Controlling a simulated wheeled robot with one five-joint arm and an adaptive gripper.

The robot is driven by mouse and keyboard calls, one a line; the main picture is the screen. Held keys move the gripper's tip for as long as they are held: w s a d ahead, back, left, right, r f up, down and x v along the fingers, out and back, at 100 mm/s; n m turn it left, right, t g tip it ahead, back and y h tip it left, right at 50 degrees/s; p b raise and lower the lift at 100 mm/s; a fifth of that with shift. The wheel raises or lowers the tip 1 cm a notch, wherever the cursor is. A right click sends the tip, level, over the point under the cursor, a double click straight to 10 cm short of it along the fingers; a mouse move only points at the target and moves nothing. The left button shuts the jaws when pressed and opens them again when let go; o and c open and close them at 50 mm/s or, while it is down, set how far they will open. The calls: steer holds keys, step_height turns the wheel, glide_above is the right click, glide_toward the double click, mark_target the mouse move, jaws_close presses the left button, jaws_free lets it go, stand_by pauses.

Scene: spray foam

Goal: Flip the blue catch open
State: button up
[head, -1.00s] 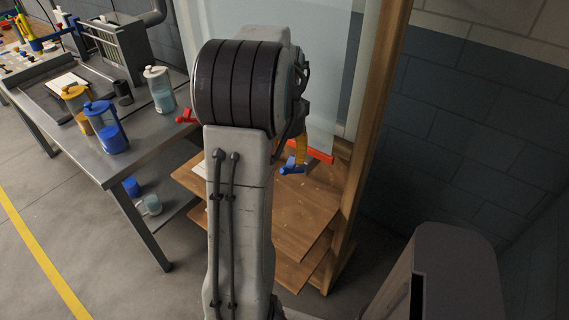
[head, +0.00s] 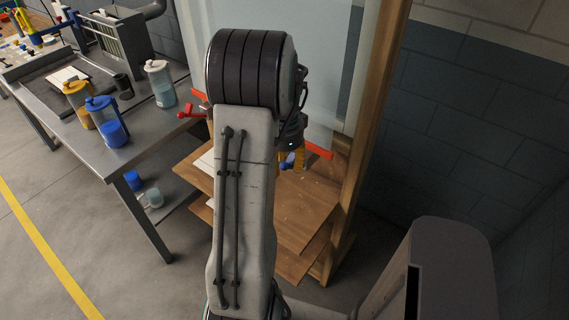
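The blue catch (head: 288,158) shows as a small blue patch at the lower edge of a pale glass panel (head: 325,90), mostly hidden by my gripper. A red catch (head: 187,110) sticks out at the panel's left side, left of my arm.
The panel has an orange-red lower edge (head: 318,152) and a wooden post (head: 372,120) at its right. Wooden shelves (head: 310,215) lie below. A grey bench (head: 150,125) with blue, yellow and pale dispensers stands left. A dark grey cabinet (head: 455,265) stands front right.

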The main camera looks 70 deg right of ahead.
jaws_close()
steer(key=shift+a+f, duration=0.1)
steer(key=shift+f, duration=0.05)
stand_by(0.4)
steer(key=b, duration=0.2)
steer(key=f+b, duration=0.1)
steer(key=b, duration=0.1)
steer(key=shift+w+a+f, duration=0.1)
steer(key=shift+a+f, duration=0.15)
steer(key=shift+a, duration=0.35)
steer(key=shift+c, duration=1.5)
jaws_free()
steer(key=o, duration=0.4)
steer(key=shift+d, duration=0.15)
steer(key=shift+o, duration=0.2)
steer(key=shift+r, duration=0.15)
